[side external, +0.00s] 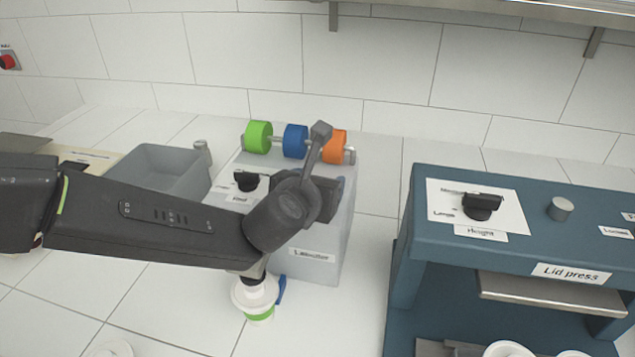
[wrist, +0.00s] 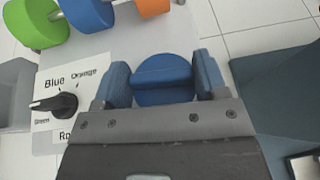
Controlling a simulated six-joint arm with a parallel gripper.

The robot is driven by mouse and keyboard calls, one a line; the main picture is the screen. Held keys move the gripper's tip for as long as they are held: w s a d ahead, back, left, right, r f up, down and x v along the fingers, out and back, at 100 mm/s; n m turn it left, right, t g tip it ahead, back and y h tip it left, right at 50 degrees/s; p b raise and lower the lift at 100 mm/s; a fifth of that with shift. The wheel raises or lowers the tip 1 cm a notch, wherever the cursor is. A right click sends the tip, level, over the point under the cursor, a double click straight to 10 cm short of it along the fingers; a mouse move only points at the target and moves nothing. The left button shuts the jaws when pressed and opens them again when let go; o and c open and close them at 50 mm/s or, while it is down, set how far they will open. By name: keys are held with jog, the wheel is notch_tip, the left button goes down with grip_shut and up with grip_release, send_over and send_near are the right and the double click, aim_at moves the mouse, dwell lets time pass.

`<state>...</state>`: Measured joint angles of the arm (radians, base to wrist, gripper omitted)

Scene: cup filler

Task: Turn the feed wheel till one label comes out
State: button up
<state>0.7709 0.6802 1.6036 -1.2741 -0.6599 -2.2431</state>
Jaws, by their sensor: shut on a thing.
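The feed wheel (wrist: 163,78) is a blue disc with a raised bar across it, on the labeller (side external: 322,235). My gripper (wrist: 163,84) is shut on the wheel, one finger on each side of the bar. In the side external view my wrist and gripper (side external: 328,190) hide the wheel. Green, blue and orange label rolls (side external: 258,137) sit on a rod at the labeller's back. The black selector knob (wrist: 55,104) points left towards "Green". No label coming out can be made out.
A white cup (side external: 254,293) with a green band and a blue part beside it stands in front of the labeller. A grey bin (side external: 160,172) is at its left. The blue lid press (side external: 440,187) stands at the right. White tiles lie free between them.

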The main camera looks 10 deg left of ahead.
jog(key=shift+m+h, duration=0.3)
jog(key=o, duration=0.9)
jog(key=shift+o, duration=0.2)
jog(key=v, duration=1.4)
jog(key=shift+w+r, duration=0.1)
jog(key=shift+w, duration=0.05)
